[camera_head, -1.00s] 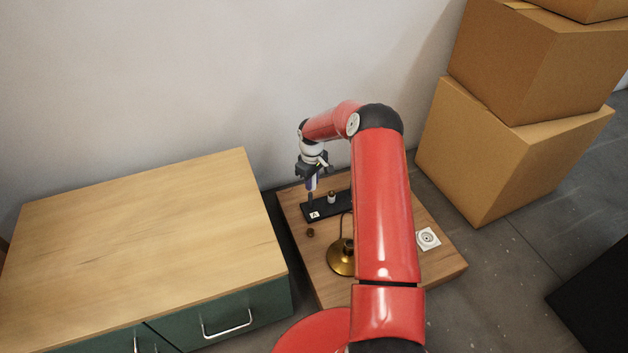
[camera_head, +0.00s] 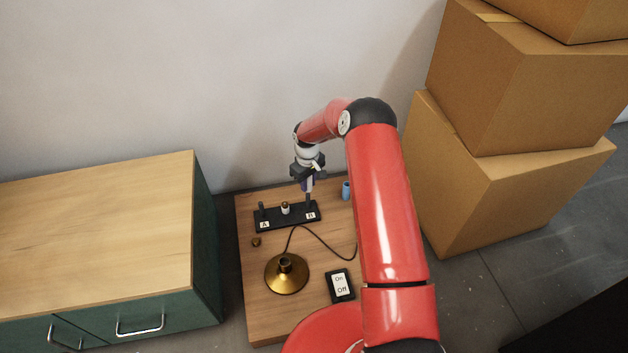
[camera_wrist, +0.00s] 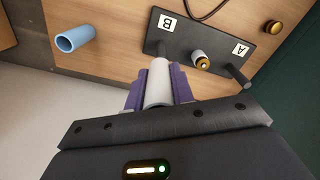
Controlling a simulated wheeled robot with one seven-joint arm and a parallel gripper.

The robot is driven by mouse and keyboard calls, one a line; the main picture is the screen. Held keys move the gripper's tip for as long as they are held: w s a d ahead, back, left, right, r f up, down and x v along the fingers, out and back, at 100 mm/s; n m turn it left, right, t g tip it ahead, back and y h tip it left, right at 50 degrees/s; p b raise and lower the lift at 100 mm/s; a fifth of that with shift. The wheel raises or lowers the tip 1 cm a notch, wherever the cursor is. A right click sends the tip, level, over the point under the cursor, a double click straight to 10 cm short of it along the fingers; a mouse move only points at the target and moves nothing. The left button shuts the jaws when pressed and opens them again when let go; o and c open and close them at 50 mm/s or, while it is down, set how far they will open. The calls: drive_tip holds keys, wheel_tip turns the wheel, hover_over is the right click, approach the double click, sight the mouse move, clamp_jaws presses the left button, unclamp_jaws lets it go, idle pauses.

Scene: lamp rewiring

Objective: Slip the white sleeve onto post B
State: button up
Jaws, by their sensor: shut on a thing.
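My gripper (camera_head: 307,184) points down over the B end of a black block (camera_head: 285,218). In the wrist view, its purple fingers (camera_wrist: 159,88) are shut on the white sleeve (camera_wrist: 158,84). Dark post B (camera_head: 308,200) rises below the fingers in the head view, close beside the B label (camera_head: 311,216). Post A (camera_wrist: 235,74) stands bare at the other end. A small white piece with a brass top (camera_wrist: 201,59) stands between the posts.
A blue tube (camera_head: 346,190) stands right of the block on the wooden board (camera_head: 255,310). A brass lamp base (camera_head: 286,274) with a cord, an on/off switch (camera_head: 341,285) and a small brass piece (camera_head: 256,242) are nearer. Boxes (camera_head: 500,190) and a cabinet (camera_head: 100,230) flank the board.

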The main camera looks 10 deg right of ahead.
sight(308, 207)
drive_tip(key=shift+a+f+b, duration=0.1)
drive_tip(key=shift+f+b, duration=1.65)
drive_tip(key=shift+f, duration=2.15)
drive_tip(key=shift+f+b, duration=0.8)
drive_tip(key=shift+f, duration=0.1)
drive_tip(key=shift+f+b, duration=0.1)
drive_tip(key=shift+b, duration=0.3)
drive_tip(key=o, duration=1)
